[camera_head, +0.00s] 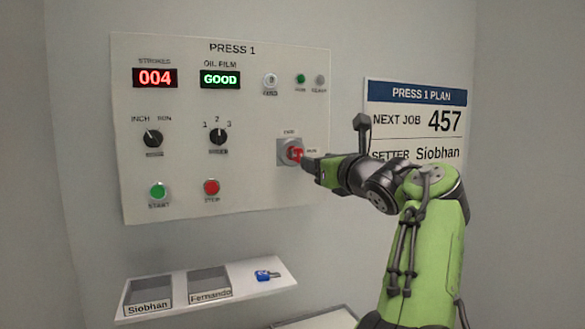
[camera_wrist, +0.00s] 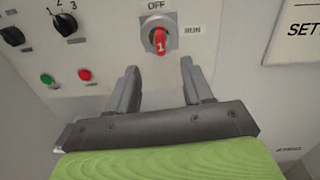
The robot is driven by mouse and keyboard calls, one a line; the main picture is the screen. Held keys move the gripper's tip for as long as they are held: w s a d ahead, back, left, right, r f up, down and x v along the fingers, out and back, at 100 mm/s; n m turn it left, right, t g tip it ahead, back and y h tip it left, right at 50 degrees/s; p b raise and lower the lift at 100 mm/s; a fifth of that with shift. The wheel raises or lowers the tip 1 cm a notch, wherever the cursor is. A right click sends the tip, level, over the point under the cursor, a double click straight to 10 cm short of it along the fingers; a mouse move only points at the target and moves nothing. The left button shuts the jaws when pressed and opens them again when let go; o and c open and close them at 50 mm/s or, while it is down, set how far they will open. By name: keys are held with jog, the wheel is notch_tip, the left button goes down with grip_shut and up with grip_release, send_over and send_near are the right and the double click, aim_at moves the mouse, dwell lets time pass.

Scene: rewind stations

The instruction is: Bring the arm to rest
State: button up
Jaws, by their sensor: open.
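My arm reaches in from the right in the head view, with my gripper (camera_head: 312,166) close to the red switch (camera_head: 294,152) on the PRESS 1 panel (camera_head: 250,95). In the wrist view the fingers of my gripper (camera_wrist: 158,85) are apart with nothing between them. The red switch (camera_wrist: 159,40) sits on a grey plate just beyond the fingertips. The fingers look clear of the handle, though the exact gap is hard to tell.
The panel carries a green START button (camera_head: 158,190), a red STOP button (camera_head: 211,187) and two black selector knobs. A shelf (camera_head: 240,291) below has bins labelled Siobhan and Fernando, and a blue object (camera_head: 267,275). A plan sign (camera_head: 415,92) hangs behind my arm.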

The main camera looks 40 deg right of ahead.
jog(key=b+v, duration=0.1)
jog(key=v, duration=0.5)
jog(key=shift+s, duration=0.15)
